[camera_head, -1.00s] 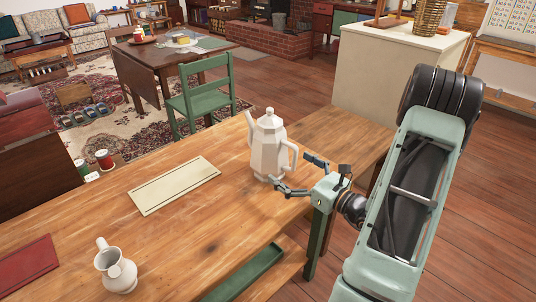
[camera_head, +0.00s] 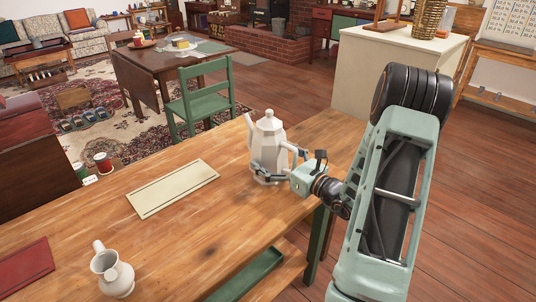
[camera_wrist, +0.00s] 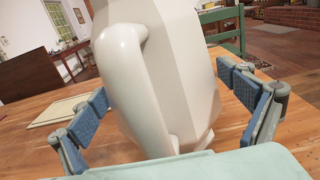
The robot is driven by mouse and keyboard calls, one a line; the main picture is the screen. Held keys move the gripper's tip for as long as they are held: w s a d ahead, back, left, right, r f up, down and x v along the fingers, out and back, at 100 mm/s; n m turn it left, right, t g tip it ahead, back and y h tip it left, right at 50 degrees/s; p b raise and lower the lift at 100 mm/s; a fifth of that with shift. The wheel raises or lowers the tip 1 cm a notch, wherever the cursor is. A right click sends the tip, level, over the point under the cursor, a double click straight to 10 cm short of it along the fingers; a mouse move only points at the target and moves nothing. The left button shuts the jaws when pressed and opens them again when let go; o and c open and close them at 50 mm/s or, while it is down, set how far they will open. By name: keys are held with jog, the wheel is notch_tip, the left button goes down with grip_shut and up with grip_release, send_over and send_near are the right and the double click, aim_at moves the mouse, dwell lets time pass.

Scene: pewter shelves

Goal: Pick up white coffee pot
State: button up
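The white coffee pot (camera_head: 267,143) stands upright on the wooden table (camera_head: 190,230), near its far right part. It is faceted, with a knobbed lid, a spout on the left and a handle on the right. In the wrist view the pot (camera_wrist: 180,70) fills the middle, its handle facing the camera. My gripper (camera_head: 272,172) is low on the pot's body, with its fingers open on either side. In the wrist view the gripper (camera_wrist: 170,110) shows blue-grey finger pads left and right of the pot, with visible gaps to it.
A cream flat board (camera_head: 173,188) lies left of the pot. A small white pitcher (camera_head: 112,272) stands at the front left, near a red flat item (camera_head: 25,265). A green chair (camera_head: 202,98) is behind the table. The table surface around the pot is clear.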

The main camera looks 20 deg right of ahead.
jog(key=c, duration=1.5)
jog(key=shift+r, duration=0.1)
jog(key=shift+c, duration=0.7)
